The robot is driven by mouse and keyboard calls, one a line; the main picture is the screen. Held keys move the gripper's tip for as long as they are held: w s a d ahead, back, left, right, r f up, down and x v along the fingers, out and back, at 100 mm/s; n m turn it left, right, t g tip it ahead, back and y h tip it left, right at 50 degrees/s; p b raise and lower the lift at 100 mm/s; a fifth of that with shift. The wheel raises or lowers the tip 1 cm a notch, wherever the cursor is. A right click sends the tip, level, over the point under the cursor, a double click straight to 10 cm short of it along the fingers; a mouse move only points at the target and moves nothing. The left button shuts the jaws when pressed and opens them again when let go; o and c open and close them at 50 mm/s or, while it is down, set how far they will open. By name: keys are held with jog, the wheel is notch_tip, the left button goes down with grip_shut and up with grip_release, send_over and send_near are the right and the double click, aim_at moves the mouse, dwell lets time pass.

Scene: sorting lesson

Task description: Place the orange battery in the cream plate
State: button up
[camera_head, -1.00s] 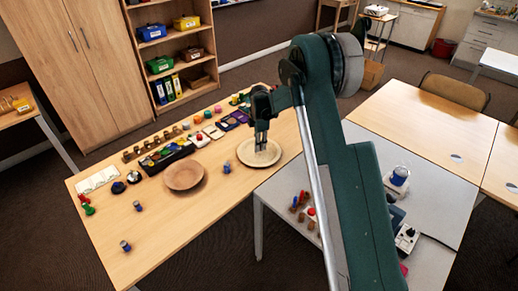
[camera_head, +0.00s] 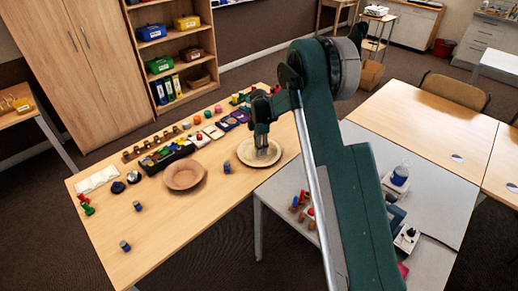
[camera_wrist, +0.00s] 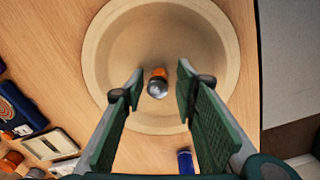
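The cream plate (camera_head: 276,157) lies near the right end of the wooden table and fills the middle of the wrist view (camera_wrist: 96,60). The orange battery (camera_wrist: 158,76), with a silvery end facing the camera, is over the plate's inner floor and looks upright. My gripper (camera_wrist: 161,76) is open above the plate, its two green fingers on either side of the battery with a visible gap to each. In the head view my gripper (camera_head: 262,150) is low over the plate, and I cannot make out the battery there.
A brown plate (camera_head: 185,175) lies to the left. A blue battery (camera_wrist: 185,161) stands on the table just outside the cream plate. Blocks and trays (camera_head: 167,154) line the table's back edge.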

jog(key=shift+r, duration=0.15)
notch_tip(320, 180, up, 12)
jog(key=p, duration=0.1)
jog(key=shift+p, duration=0.3)
dwell(0.3)
jog(key=shift+s, duration=0.1)
dwell(0.5)
jog(key=s+d+r+m+t, duration=0.2)
jog(key=s+d+r+m, duration=0.45)
jog(key=s+r, duration=0.6)
jog(key=s+d+r+m+t, duration=0.1)
jog(key=s+d+r+m, duration=0.55)
jog(key=s+r, duration=0.65)
jog(key=s+d+m+t, duration=0.2)
jog(key=s+d+m, duration=0.2)
jog(key=s, duration=1)
jog(key=s+d+f+m+t, duration=0.1)
jog(key=s+d+m, duration=0.4)
jog(key=s, duration=1)
jog(key=shift+d+t, duration=0.15)
jog(key=shift+t, duration=0.35)
